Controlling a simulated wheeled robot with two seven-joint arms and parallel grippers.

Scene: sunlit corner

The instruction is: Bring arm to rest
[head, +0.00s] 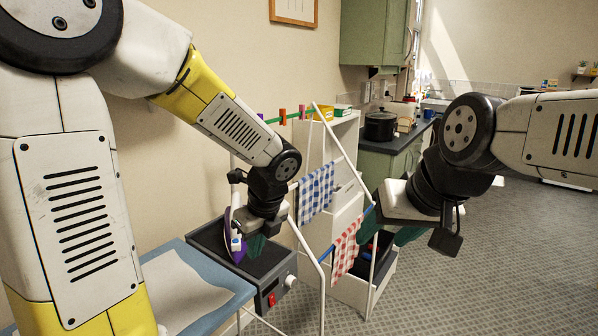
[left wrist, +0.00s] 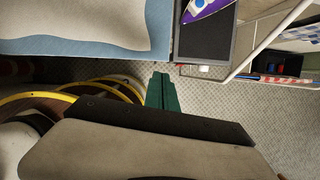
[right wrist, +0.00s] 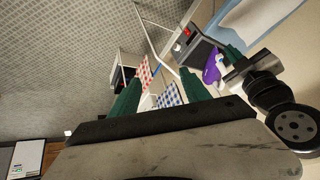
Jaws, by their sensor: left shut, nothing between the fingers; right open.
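My left arm reaches in from the left of the head view, and its gripper (head: 256,245) points down in front of the dark rest plate. In the left wrist view its green fingers (left wrist: 164,92) are together and empty, over the floor just below the board and plate edges. My right gripper (head: 394,216) hangs at the right, beside the drying rack; in the right wrist view its green fingers (right wrist: 161,95) are wide apart with nothing held. A purple iron (head: 237,238) stands on the rest plate (head: 279,247), close to my left gripper and apart from its fingers.
A blue ironing board (head: 233,288) with a pale cloth (head: 180,285) is at lower left. A white drying rack (head: 307,247) with blue and red checked cloths stands between my arms. A counter with a black pot (head: 380,126) is behind. Floor at right is clear.

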